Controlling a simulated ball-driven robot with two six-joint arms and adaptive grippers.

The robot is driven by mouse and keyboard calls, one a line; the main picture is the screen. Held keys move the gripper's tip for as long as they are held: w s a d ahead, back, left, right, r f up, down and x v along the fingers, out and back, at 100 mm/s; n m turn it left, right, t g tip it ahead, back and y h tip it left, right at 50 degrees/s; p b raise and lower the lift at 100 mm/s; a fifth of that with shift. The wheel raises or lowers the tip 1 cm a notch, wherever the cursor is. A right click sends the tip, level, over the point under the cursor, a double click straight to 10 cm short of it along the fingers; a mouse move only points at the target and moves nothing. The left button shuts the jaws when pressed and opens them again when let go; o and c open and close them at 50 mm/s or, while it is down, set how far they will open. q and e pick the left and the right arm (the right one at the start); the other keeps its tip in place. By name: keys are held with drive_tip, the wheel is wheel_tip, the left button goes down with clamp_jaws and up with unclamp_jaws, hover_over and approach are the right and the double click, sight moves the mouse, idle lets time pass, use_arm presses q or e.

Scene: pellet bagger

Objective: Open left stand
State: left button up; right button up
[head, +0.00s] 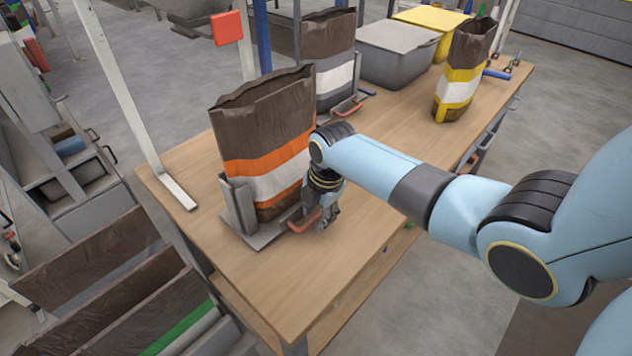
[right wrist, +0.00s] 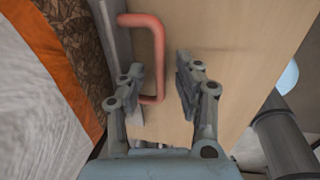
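The left stand (head: 240,208) is a grey metal holder on the wooden table. It holds an upright brown bag (head: 265,115) with orange and white bands. A red-orange handle (head: 301,224) sticks out from the stand's front right; it also shows in the right wrist view (right wrist: 157,60). My right gripper (head: 325,220) is low beside the handle. In the right wrist view my right gripper (right wrist: 160,70) is open, with the handle's bar between its fingers, nearer the left one. Contact cannot be told. My left gripper is not in view.
A second stand with a grey-banded bag (head: 328,60) is behind. A grey bin (head: 395,55), a yellow box (head: 432,20) and a yellow-banded bag (head: 462,80) stand farther back. A white post with a red box (head: 226,28) rises nearby. The table's front (head: 300,290) is clear.

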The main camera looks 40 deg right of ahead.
wheel_tip(320, 180, up, 12)
drive_tip(key=s, duration=0.2)
drive_tip(key=shift+d, duration=0.2)
idle(0.3)
drive_tip(key=shift+f, duration=0.1)
